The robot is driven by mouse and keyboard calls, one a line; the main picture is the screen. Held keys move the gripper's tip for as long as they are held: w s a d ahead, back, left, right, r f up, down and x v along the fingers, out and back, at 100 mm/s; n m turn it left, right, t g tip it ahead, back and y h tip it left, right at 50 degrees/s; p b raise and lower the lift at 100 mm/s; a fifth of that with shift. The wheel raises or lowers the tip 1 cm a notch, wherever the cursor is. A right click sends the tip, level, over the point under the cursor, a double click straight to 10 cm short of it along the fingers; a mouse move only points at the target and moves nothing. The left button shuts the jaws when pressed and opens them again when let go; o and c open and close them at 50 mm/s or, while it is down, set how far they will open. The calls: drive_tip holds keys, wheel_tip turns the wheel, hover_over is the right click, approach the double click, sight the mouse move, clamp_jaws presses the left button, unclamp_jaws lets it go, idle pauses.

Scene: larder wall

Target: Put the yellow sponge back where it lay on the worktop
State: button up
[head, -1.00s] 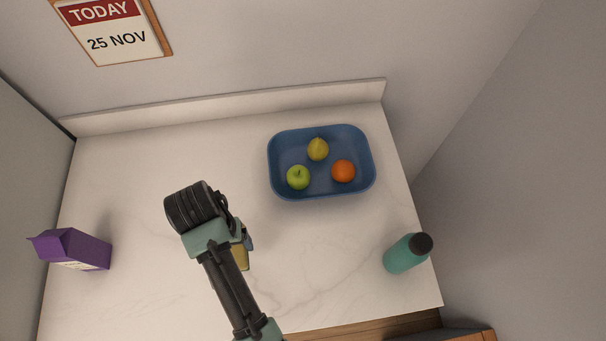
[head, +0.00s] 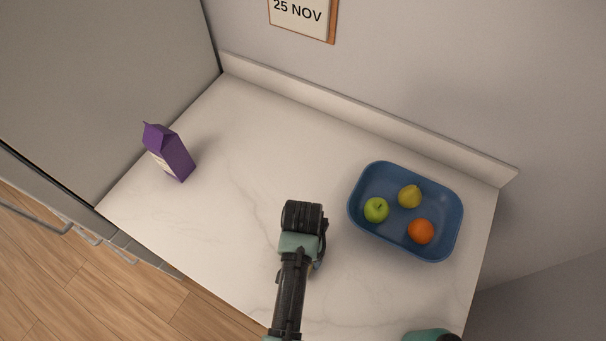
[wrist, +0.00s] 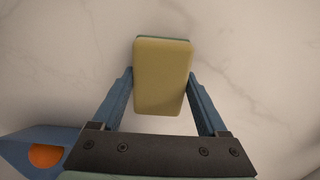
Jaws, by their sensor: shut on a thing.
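The yellow sponge (wrist: 162,78) is between the two blue fingers of my gripper (wrist: 160,88) in the wrist view. The fingers press on its left and right sides, and a thin green layer shows along its far edge. The pale marbled worktop (head: 235,190) lies below it; I cannot tell how high the sponge is above it. In the head view my arm hides the sponge and most of my gripper, which is over the middle of the worktop, left of the blue tray.
A blue tray (head: 360,228) holds a green apple (head: 376,210), a yellow fruit (head: 410,196) and an orange (head: 421,231). A purple carton (head: 170,153) stands at the left. A teal bottle (head: 428,335) is cut off at the bottom right. The worktop between carton and tray is mostly clear.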

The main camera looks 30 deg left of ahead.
drive_tip(key=shift+f, duration=0.4)
drive_tip(key=shift+f, duration=0.1)
